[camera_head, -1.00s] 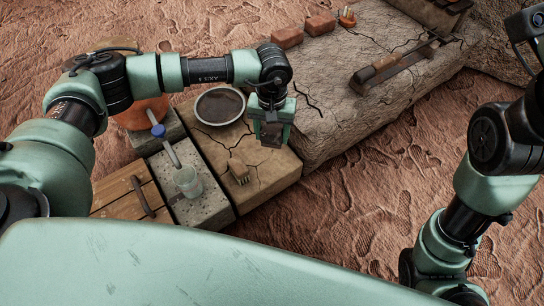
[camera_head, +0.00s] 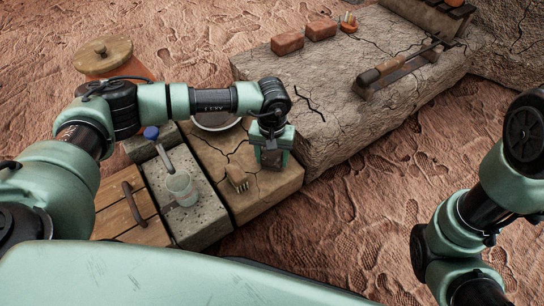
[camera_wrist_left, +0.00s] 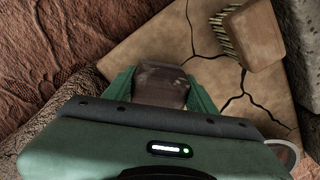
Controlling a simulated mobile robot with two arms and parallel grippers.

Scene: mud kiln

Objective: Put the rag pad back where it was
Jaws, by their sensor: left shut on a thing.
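My left gripper (camera_head: 271,157) is shut on the dark brown rag pad (camera_wrist_left: 160,86), whose worn face shows between the fingers in the left wrist view. In the head view the pad (camera_head: 272,159) is small and partly covered by the fingers. The gripper points down over the right side of the cracked clay slab (camera_head: 225,155), close to its right edge. I cannot tell whether the pad touches the slab. My right gripper is outside the frames; only its arm shows at the right.
A wooden brush (camera_head: 236,178) lies on the slab left of the gripper. A bowl (camera_head: 215,124) sits behind, partly covered by my arm. A glass cup (camera_head: 181,188) stands on the grey block (camera_head: 208,214). The large cracked block (camera_head: 340,110) rises behind and right, bearing bricks (camera_head: 287,42).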

